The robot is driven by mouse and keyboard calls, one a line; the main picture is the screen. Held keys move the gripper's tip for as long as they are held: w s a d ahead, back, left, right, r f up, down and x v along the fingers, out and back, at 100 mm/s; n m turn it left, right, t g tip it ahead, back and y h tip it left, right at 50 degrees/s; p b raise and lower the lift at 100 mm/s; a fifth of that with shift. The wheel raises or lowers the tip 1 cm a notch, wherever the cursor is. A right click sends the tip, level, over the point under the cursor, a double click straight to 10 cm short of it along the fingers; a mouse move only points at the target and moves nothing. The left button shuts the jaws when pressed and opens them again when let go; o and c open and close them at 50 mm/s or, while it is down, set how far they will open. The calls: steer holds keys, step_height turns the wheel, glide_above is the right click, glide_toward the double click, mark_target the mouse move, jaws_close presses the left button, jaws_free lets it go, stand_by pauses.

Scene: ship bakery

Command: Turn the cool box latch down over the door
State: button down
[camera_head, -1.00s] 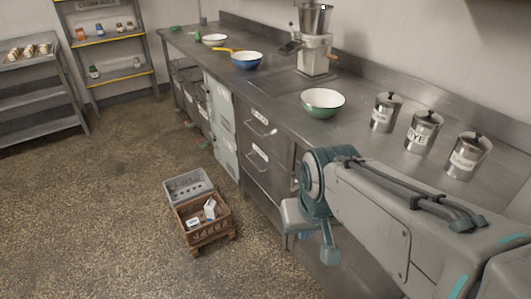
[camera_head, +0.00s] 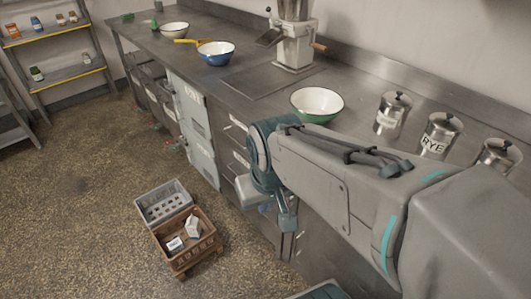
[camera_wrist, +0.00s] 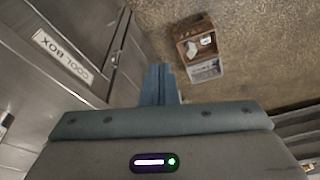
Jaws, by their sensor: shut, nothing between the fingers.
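The wrist view shows a steel cool box front with a "COOL BOX" label (camera_wrist: 62,55) at the left. My gripper (camera_wrist: 160,70) points away from the camera in the middle of the wrist view. Its fingers are shut with nothing between them, to the right of the steel front and apart from the label. In the head view my arm covers the counter front where the cool box would show.
A brown crate (camera_head: 187,243) with white cartons and a grey crate (camera_head: 163,203) stand on the floor. The steel counter (camera_head: 235,85) holds a green bowl (camera_head: 317,103), a blue bowl (camera_head: 216,54) and labelled canisters (camera_head: 438,135). Open floor lies left of the crates.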

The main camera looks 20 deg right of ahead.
steer(key=shift+w+d, duration=0.2)
steer(key=shift+w, duration=0.2)
steer(key=w+d+f+m+g+h+b, duration=0.2)
steer(key=w+f+m+b, duration=0.4)
steer(key=w+f+b, duration=0.4)
steer(key=w+d+f+m+g+h+b, duration=0.3)
steer(key=w+f+b, duration=0.8)
steer(key=w, duration=1)
steer(key=d+f+m+h, duration=0.2)
steer(key=d+f+m, duration=0.1)
steer(key=f+m, duration=0.1)
steer(key=shift+d+b, duration=0.3)
